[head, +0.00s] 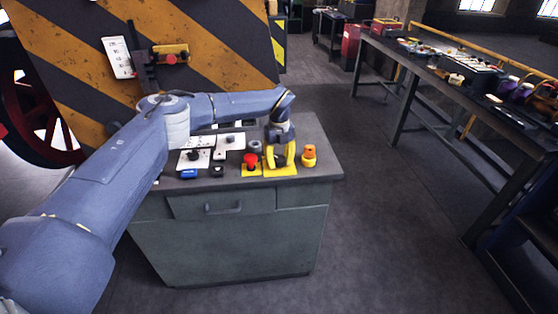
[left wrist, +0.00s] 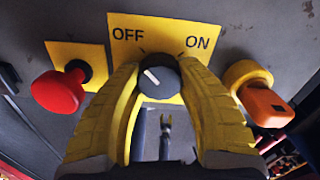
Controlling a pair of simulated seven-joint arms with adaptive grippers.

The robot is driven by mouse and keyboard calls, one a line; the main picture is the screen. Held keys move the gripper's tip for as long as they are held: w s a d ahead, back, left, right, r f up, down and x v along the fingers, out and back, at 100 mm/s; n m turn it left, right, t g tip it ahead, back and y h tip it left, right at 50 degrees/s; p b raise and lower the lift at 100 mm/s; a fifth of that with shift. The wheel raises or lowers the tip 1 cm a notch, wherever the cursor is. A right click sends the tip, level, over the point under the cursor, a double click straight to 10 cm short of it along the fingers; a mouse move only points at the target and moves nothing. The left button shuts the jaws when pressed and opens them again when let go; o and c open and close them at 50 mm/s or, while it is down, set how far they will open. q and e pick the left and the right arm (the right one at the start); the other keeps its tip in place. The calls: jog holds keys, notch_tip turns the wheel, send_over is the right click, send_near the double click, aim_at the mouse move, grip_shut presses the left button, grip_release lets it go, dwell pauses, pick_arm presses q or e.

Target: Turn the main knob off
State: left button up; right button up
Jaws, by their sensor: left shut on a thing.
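The main knob (left wrist: 160,78) is a dark round dial with a short white pointer mark, on a yellow plate (left wrist: 160,32) labelled OFF at left and ON at right. The white mark sits on the knob's left part, slanting up-left towards the OFF side. My left gripper (left wrist: 161,72) has its two yellow fingers shut on the knob, one on each side. In the head view the left gripper (head: 280,157) is over the yellow plate (head: 284,173) on the cabinet top, hiding most of the knob. The right gripper is not in view.
A red mushroom button (left wrist: 58,92) stands left of the knob. An orange-and-yellow switch (left wrist: 262,98) stands close on the right. White control panels (head: 230,142) lie behind on the grey cabinet (head: 240,235). A long workbench (head: 430,80) with several items stands at right.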

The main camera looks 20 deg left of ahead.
aim_at(280, 159)
pick_arm(q)
jog(key=shift+s+f, duration=0.15)
jog(key=shift+s, duration=0.05)
jog(key=o, duration=1.3)
jog(key=shift+w, duration=0.1)
notch_tip(280, 159, up, 12)
jog(key=shift+r, duration=0.1)
jog(key=shift+d, duration=0.1)
